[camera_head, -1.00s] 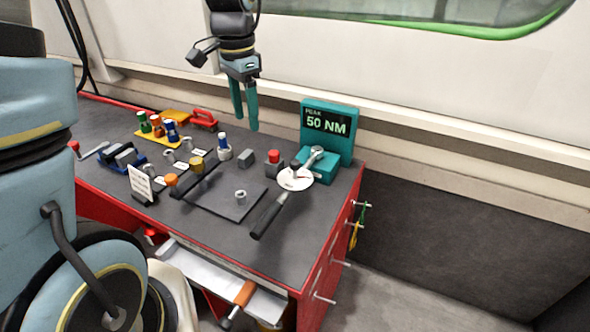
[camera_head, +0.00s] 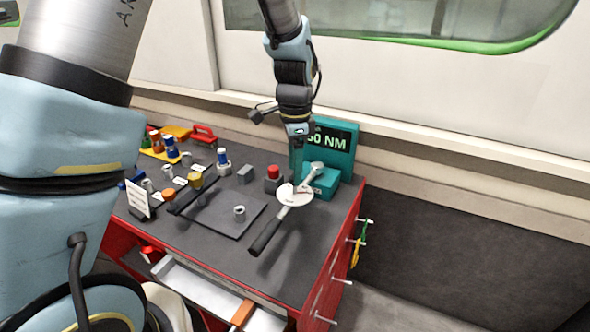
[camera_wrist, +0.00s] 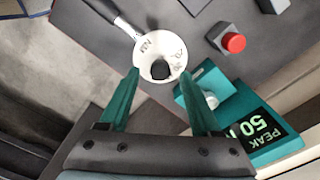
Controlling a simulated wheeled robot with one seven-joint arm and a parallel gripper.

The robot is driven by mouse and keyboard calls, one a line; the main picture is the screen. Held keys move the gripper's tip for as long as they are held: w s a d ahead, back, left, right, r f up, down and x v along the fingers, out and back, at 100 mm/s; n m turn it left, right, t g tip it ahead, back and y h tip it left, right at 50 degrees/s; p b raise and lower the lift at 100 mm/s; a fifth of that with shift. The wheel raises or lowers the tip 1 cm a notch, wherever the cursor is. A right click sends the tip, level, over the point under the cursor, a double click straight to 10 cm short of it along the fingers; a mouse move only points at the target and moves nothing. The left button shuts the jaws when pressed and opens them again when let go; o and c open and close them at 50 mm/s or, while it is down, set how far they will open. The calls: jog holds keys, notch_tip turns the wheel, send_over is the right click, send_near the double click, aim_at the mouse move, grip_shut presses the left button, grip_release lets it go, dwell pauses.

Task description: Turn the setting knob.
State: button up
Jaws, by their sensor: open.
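The setting knob (camera_wrist: 160,69) is a small black knob on a white dial (camera_wrist: 150,48) with markings, seen in the wrist view. The dial is part of a torque wrench with a black handle (camera_head: 268,232), lying on the bench in the head view, where the dial (camera_head: 296,197) also shows. My gripper (camera_wrist: 159,76) is open and points down over the dial, with its teal fingers on either side of the knob in the picture. Contact with the knob cannot be told. In the head view my gripper (camera_head: 297,176) hides part of the dial.
A teal tester (camera_head: 340,150) with a display stands just behind the wrench head. A red button (camera_head: 273,172) on a dark block is close by on the left. Sockets, bottles and a sign (camera_head: 138,199) crowd the bench's left side. An open drawer (camera_head: 205,290) juts out in front.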

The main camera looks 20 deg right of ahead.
jog(key=shift+f, duration=0.95)
grip_shut()
